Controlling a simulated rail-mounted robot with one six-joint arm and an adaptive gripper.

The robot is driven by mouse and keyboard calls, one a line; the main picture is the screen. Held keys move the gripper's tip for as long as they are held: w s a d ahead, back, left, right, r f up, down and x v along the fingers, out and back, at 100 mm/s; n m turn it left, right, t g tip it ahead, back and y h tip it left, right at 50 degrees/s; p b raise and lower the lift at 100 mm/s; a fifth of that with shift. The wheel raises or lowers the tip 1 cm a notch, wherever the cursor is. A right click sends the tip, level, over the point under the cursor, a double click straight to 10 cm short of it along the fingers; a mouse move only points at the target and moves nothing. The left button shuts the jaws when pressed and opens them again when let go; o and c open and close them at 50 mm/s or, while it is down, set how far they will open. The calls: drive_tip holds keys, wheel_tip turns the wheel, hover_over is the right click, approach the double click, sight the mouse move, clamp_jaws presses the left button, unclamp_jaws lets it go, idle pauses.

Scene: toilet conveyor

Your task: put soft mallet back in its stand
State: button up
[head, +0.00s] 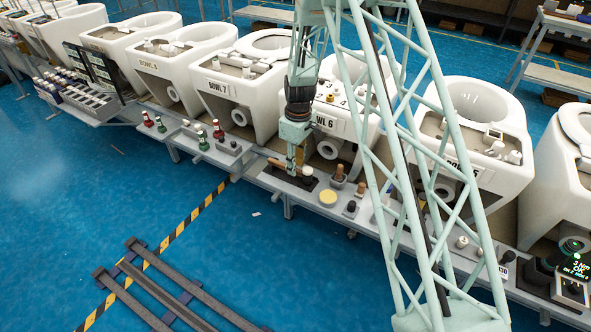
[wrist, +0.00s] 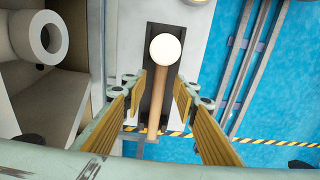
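The soft mallet, with a round white head (wrist: 165,50) and a wooden handle (wrist: 155,100), lies along a dark recessed holder (wrist: 151,32) on the grey bench. In the head view the white head (head: 307,171) is right of my gripper and the handle reaches left. I cannot tell whether this dark holder is the stand, or whether the mallet rests in it or is above it. My gripper (wrist: 158,85) is open, its fingers on either side of the handle with gaps showing. In the head view my gripper (head: 292,167) points down over the bench.
The grey bench (head: 250,175) carries red and green bottles (head: 203,140), a yellow disc (head: 328,197) and wooden-handled tools (head: 339,172). White toilet bowls (head: 235,90) stand in a row behind it. Blue floor (head: 230,240) with a striped line lies in front.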

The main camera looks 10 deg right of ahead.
wheel_tip(320, 180, up, 8)
drive_tip(key=shift+d+r, duration=0.15)
drive_tip(key=shift+r, duration=0.05)
idle(0.4)
drive_tip(key=shift+s+r, duration=0.1)
drive_tip(key=shift+s, duration=0.05)
idle(0.8)
drive_tip(key=s+r+m+t, duration=0.1)
drive_tip(key=s+r, duration=0.6)
drive_tip(key=r, duration=0.4)
drive_tip(key=s+r+m, duration=0.2)
drive_tip(key=s+r, duration=0.5)
drive_tip(key=r, duration=0.3)
drive_tip(key=s+r+m+t, duration=0.1)
drive_tip(key=s+r, duration=0.6)
drive_tip(key=r, duration=0.4)
drive_tip(key=s+r+m+t, duration=0.1)
drive_tip(key=s+r, duration=0.3)
drive_tip(key=s, duration=1.2)
drive_tip(key=s+r+m, duration=0.4)
drive_tip(key=s, duration=1.2)
drive_tip(key=shift+s+a+r+t, duration=0.2)
drive_tip(key=shift+s+r+t, duration=0.15)
drive_tip(key=shift+r+t, duration=0.05)
